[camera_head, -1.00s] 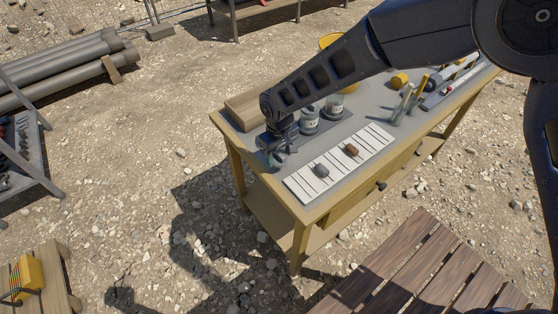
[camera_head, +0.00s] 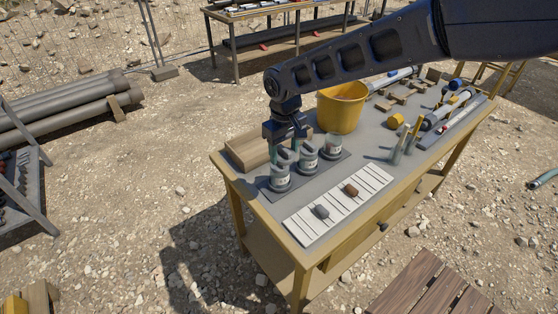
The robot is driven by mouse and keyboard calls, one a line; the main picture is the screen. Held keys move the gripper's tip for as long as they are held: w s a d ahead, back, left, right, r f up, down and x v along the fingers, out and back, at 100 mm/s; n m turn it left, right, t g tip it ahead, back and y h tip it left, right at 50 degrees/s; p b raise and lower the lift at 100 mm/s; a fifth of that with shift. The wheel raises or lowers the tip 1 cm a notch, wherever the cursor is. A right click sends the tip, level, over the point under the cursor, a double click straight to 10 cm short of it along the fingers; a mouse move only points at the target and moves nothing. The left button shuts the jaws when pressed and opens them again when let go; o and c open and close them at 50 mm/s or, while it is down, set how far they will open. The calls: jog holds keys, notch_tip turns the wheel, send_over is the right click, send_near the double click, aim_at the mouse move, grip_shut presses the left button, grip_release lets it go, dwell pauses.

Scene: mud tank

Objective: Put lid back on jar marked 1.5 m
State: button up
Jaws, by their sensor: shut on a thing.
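Several clear jars stand in a row on a dark mat at the left part of the workbench: a front-left jar (camera_head: 280,179), a middle jar (camera_head: 308,161) and a back-right jar (camera_head: 332,147). Each bears a pale label whose writing is too small to read. My gripper (camera_head: 287,150) points down above the row, over the gap behind the front-left and middle jars. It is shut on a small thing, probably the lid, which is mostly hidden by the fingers. I cannot tell whether it touches a jar.
A wooden box (camera_head: 247,152) lies left of the jars. A yellow bucket (camera_head: 341,110) stands behind them. A white slatted board (camera_head: 338,204) with a grey lump (camera_head: 321,211) and a brown lump (camera_head: 351,190) lies in front. Tools and cylinders fill the bench's right part.

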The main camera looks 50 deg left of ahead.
jog(key=w+a+f, duration=0.2)
jog(key=w+a, duration=0.1)
jog(key=w, duration=1.2)
jog(key=w+a+f, duration=0.1)
jog(key=w+a, duration=0.2)
jog(key=w, duration=1.1)
jog(key=shift+w+a+f, duration=0.1)
jog(key=shift+f, duration=1.6)
jog(key=shift+w+a+f, duration=0.1)
jog(key=shift+f, duration=1.55)
jog(key=shift+f, duration=0.15)
jog(key=o, duration=1)
jog(key=shift+o, duration=0.7)
jog(key=o, duration=0.3)
